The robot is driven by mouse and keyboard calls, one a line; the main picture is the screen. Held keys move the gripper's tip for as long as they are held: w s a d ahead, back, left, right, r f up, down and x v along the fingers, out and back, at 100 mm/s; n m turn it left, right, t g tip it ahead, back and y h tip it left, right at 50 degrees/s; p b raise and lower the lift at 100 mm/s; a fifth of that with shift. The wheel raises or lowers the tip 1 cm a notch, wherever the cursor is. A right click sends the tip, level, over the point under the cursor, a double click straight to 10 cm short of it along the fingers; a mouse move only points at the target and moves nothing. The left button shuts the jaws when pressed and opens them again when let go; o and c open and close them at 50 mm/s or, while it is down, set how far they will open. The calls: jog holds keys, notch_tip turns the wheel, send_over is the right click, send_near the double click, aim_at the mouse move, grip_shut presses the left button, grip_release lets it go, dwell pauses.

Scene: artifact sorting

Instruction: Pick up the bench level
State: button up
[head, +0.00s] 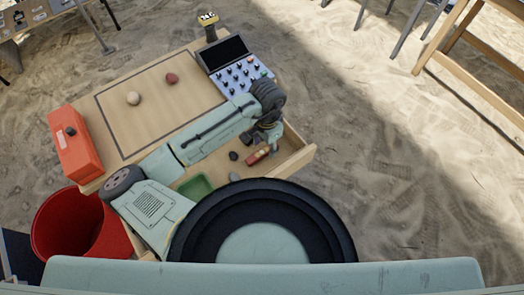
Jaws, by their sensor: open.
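A small red bar with a yellowish part (256,156), probably the bench level, lies in the wooden compartment (299,160) at the near right side of the table. My gripper (271,146) is open above this compartment, just right of and very close to the bar. Whether they touch cannot be told. My arm comes in from the lower left and covers much of the table's near part. My wrist hides part of the compartment's far side.
A dark stone (233,155), a grey stone (234,176) and a green dish (196,187) lie close by. A knobbed console (240,76) stands at the far right. Two stones, one pale (133,98), one reddish (172,78), rest on the framed board. An orange box (76,148) sits left.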

jog(key=shift+f, duration=1.35)
jog(key=shift+c, duration=0.5)
grip_shut()
